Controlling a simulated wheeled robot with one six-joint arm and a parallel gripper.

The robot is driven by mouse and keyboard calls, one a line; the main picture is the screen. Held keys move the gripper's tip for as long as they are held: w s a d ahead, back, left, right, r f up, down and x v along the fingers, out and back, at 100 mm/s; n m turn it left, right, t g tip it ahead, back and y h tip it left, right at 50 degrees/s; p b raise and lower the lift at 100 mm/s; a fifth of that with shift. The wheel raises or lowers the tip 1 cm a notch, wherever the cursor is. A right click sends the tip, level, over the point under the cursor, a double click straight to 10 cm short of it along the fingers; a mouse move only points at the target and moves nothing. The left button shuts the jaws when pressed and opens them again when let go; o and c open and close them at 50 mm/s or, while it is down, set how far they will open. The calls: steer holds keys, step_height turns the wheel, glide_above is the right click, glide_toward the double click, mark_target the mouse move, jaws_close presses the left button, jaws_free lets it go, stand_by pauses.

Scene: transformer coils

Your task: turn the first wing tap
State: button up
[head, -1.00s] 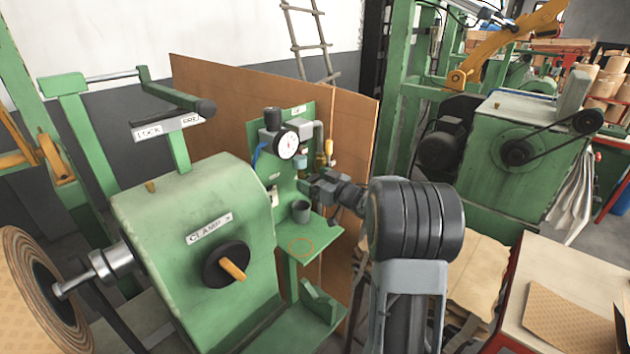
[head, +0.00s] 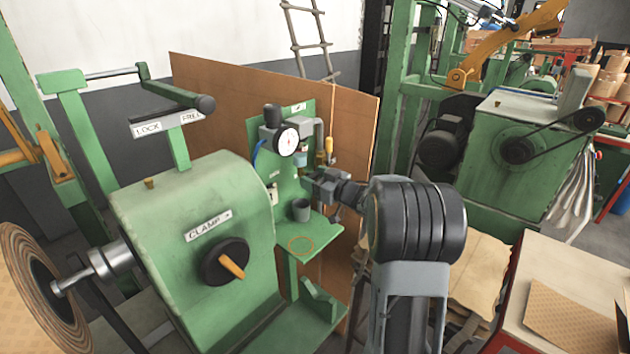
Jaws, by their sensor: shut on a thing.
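The green upright panel (head: 269,165) stands in the middle of the view and carries a round white gauge (head: 288,142). My gripper (head: 309,180) reaches in from the right and is at the panel, below and right of the gauge. It is shut on a small part there, which I take to be the first wing tap. The jaws and wrist hide the tap, so its angle cannot be told. A yellow-handled fitting (head: 329,146) shows just above my gripper.
The green clamp housing (head: 190,215) with a black knob (head: 226,262) is close on the left. A brown board (head: 215,100) stands behind the panel.

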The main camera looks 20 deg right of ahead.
steer(key=n+b, duration=0.4)
steer(key=shift+f, duration=0.25)
steer(key=n+b, duration=0.4)
steer(key=shift+n, duration=0.4)
steer(key=n+b, duration=0.4)
steer(key=shift+r+n+b, duration=0.15)
steer(key=shift+n+b, duration=1.55)
steer(key=shift+n, duration=0.5)
steer(key=o, duration=0.9)
